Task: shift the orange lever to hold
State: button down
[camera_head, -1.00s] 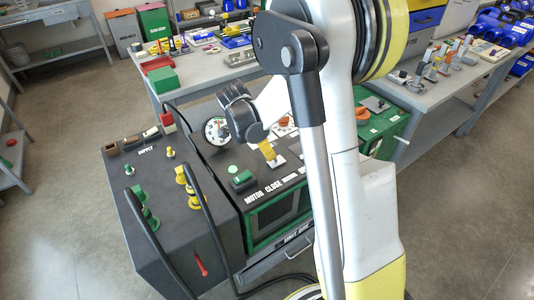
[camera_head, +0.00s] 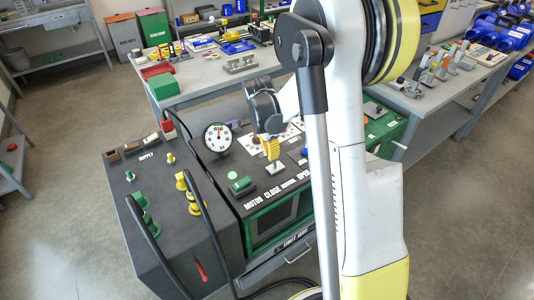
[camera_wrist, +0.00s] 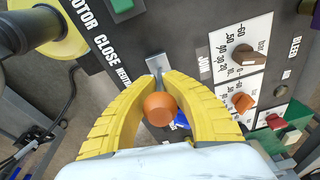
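The orange lever shows in the wrist view as a round orange knob (camera_wrist: 160,108) on a metal stem that rises from a grey plate on the dark panel. My gripper (camera_wrist: 164,77) has two yellow ribbed fingers, one on each side of the knob. They converge around it with tips close to the stem, and look shut on it. In the head view my gripper (camera_head: 271,150) is low over the panel, and its fingers hide the knob. The words MOTOR, CLOSE and NEUTRAL show beside the lever. I cannot read a hold mark.
An orange dial knob (camera_wrist: 242,102) and a brown knob (camera_wrist: 244,55) sit on white plates to the right. A blue part (camera_wrist: 181,120) shows behind the right finger. A round gauge (camera_head: 217,137) and a green button (camera_head: 241,184) stand left of my gripper. Black hoses arch over the left cabinet.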

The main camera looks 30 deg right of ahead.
jog(key=y, duration=0.1)
jog(key=d+y, duration=0.1)
jog(key=shift+d+r+y, duration=0.1)
jog(key=shift+d+y, duration=0.2)
jog(key=c, duration=1.6)
grip_release()
jog(key=shift+o, duration=0.2)
notch_tip(320, 180, up, 12)
jog(key=shift+d, duration=0.2)
